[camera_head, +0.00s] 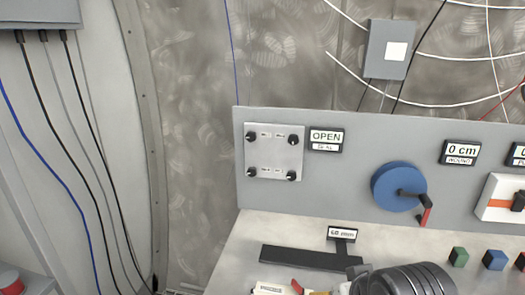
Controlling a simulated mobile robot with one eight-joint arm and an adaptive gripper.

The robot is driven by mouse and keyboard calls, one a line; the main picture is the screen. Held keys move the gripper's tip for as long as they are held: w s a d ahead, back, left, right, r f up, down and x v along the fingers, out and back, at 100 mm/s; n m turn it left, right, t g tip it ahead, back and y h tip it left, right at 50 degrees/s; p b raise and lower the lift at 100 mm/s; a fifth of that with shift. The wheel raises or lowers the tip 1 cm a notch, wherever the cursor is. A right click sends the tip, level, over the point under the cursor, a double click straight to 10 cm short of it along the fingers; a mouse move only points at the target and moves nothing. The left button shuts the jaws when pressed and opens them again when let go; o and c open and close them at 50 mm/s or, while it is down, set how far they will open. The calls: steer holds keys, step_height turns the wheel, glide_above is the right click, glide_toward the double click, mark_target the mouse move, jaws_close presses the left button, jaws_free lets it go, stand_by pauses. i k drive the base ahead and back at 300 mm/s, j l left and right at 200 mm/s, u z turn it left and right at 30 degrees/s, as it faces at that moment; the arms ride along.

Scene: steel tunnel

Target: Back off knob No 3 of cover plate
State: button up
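The cover plate (273,158) is a light grey square on the upright grey panel, left of centre. It has a black knob near each corner: upper left (251,137), upper right (293,140), lower left (252,172) and lower right (291,176). Small labels beside the knobs are too small to read, so I cannot tell which is No 3. All the knobs sit at the plate. A dark ribbed part at the bottom edge looks like my arm. No gripper fingers show, and nothing of mine is near the plate.
An OPEN sign (326,139) is right of the plate. Space before the plate looks clear.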

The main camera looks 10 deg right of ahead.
mark_target(291, 176)
steer(key=i+z, duration=0.15)
steer(key=z, duration=0.2)
steer(key=i+z, duration=0.1)
steer(key=z, duration=0.25)
steer(key=i+j+z, duration=0.1)
steer(key=z, duration=0.25)
